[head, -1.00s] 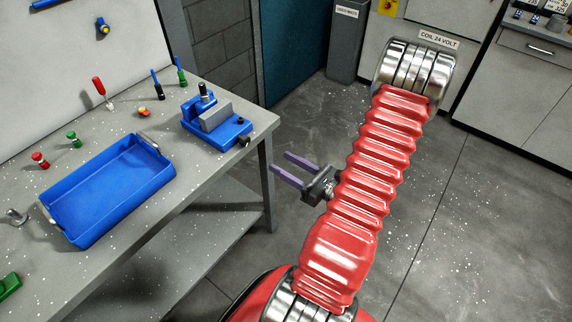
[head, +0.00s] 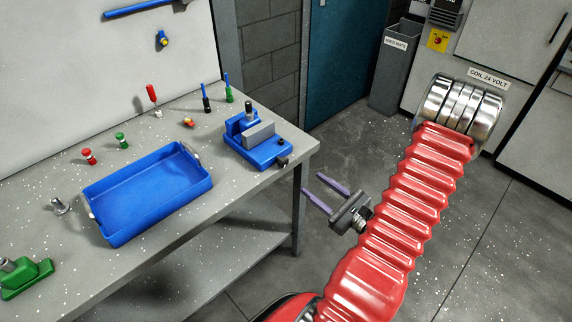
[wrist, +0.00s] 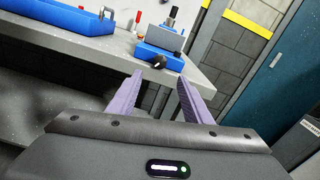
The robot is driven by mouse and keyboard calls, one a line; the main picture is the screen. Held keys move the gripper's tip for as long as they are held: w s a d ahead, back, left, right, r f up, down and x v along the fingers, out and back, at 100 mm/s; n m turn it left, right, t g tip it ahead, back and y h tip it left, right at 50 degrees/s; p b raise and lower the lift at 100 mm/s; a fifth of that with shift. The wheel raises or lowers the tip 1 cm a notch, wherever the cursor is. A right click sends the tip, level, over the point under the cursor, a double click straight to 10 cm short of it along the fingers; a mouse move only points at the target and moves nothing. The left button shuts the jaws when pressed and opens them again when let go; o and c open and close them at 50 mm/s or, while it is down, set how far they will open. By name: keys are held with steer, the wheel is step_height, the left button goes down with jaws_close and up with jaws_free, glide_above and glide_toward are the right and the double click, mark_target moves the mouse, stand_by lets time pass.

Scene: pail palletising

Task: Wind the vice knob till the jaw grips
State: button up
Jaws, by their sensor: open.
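The blue vice (head: 250,142) stands near the right end of the grey bench, with a grey block (head: 259,134) at its jaws. I cannot tell whether the jaws touch the block. Its dark knob (head: 282,162) faces the bench's front edge. In the wrist view the vice (wrist: 152,51) is ahead, its knob (wrist: 160,62) just above the fingertips in the picture. My gripper (head: 319,182) is open and empty, off the bench's front edge and apart from the knob. Its two purple fingers also show in the wrist view (wrist: 160,84).
A blue tray (head: 98,218) sits on the bench left of the vice. Several small tools stand behind, including a red-handled one (head: 152,94). A green fixture (head: 25,277) is at the near left. The bench edge and leg (head: 299,215) lie close to my gripper. The floor at right is clear.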

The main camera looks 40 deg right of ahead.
mark_target(286, 164)
steer(key=shift+w+a, duration=0.2)
steer(key=shift+w, duration=6.5)
steer(key=shift+c, duration=0.4)
steer(key=c, duration=1)
